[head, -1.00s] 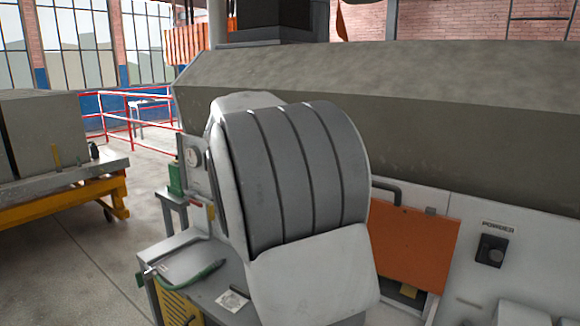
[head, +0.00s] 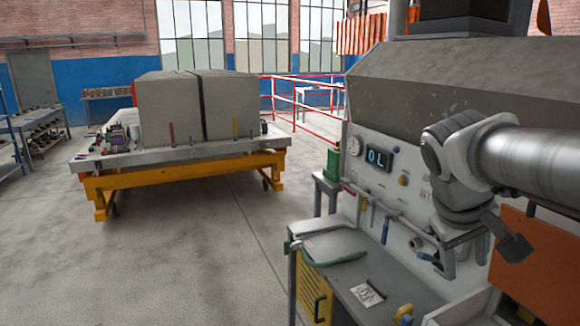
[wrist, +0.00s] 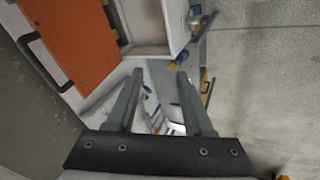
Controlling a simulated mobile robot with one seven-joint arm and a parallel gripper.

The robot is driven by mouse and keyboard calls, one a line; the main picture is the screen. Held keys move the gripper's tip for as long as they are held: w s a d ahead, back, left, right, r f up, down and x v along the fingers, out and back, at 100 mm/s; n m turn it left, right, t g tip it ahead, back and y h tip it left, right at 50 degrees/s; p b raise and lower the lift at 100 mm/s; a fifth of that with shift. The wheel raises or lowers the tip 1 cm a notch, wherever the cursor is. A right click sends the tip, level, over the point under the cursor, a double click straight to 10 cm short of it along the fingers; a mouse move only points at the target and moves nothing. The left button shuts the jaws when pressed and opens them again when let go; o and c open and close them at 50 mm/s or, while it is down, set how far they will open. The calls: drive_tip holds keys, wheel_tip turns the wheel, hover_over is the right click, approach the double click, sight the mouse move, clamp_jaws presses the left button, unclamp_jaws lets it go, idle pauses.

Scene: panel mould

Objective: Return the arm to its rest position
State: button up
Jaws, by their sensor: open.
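My arm reaches in from the right edge of the head view, over the grey workbench (head: 345,262). My gripper (wrist: 160,74) shows in the wrist view with its two dark fingers apart and nothing between them. The orange door also shows at the upper left of the wrist view (wrist: 72,42). The gap between gripper and bench top is hard to judge.
The bench holds a green-handled tool (head: 335,259) and a printed card (head: 368,292). A display (head: 378,159) and hanging tools are on the panel. A yellow-framed cart (head: 185,175) carries large grey blocks (head: 225,105). Open floor lies between cart and bench.

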drive_tip(key=s+a+f+m+t+y, duration=0.1)
drive_tip(key=s+a+f+y, duration=0.3)
drive_tip(key=s+a, duration=0.6)
drive_tip(key=a+f+t, duration=0.1)
drive_tip(key=a+f, duration=0.1)
drive_tip(key=a, duration=0.1)
drive_tip(key=shift+t+y, duration=0.3)
drive_tip(key=shift+s+d, duration=0.1)
